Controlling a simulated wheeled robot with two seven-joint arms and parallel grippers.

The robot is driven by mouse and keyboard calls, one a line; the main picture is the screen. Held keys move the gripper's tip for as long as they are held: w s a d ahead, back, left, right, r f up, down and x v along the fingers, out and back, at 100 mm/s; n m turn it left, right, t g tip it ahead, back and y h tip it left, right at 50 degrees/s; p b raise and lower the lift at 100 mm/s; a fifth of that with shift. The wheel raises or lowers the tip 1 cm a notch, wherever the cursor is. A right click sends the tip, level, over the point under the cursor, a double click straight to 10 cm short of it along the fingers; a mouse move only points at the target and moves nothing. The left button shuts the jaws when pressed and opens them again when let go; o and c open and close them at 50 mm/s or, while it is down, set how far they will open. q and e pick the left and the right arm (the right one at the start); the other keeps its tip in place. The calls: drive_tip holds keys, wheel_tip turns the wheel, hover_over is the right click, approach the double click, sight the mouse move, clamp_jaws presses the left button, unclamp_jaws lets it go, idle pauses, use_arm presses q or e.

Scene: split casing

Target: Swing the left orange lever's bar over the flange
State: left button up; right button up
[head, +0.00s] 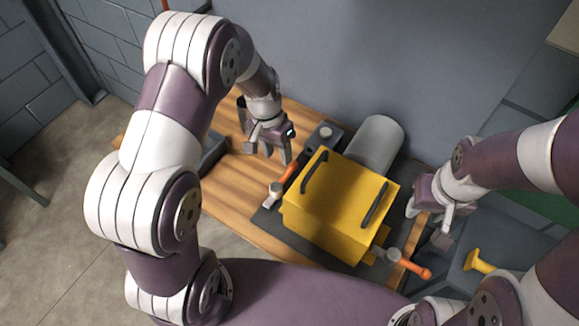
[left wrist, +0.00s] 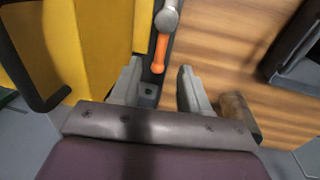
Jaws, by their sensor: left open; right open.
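The yellow casing (head: 335,212) with two black handles sits on a dark base plate on the wooden table. The left orange lever (head: 289,176) lies along the casing's left side, with a grey metal pivot end. In the left wrist view the lever's orange bar (left wrist: 160,54) points toward my open left gripper (left wrist: 157,78), its tip between the finger lines. In the head view my left gripper (head: 268,156) is above and behind the lever, apart from it. The right orange lever (head: 415,267) sticks outward at the front right, by a yellow flange (head: 379,243). My right gripper (head: 430,222) is open, empty, right of the casing.
A dark block (head: 323,139) with a round knob is at the back left. A dark tray (head: 212,152) lies farther left. A yellow piece (head: 480,262) is at the right. Bare wood (head: 228,180) lies left of the casing.

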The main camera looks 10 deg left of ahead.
sight(284, 176)
use_arm(q)
drive_tip(key=f, duration=0.3)
drive_tip(key=f+p, duration=0.1)
drive_tip(key=f, duration=0.2)
drive_tip(key=d+f, duration=0.1)
drive_tip(key=f, duration=0.2)
drive_tip(key=shift+w+f, duration=0.2)
drive_tip(key=shift+w, duration=0.05)
drive_tip(key=shift+s+d+f, duration=0.1)
drive_tip(key=shift+s+f, duration=0.15)
drive_tip(key=shift+f, duration=0.05)
drive_tip(key=shift+w+f, duration=0.1)
clamp_jaws()
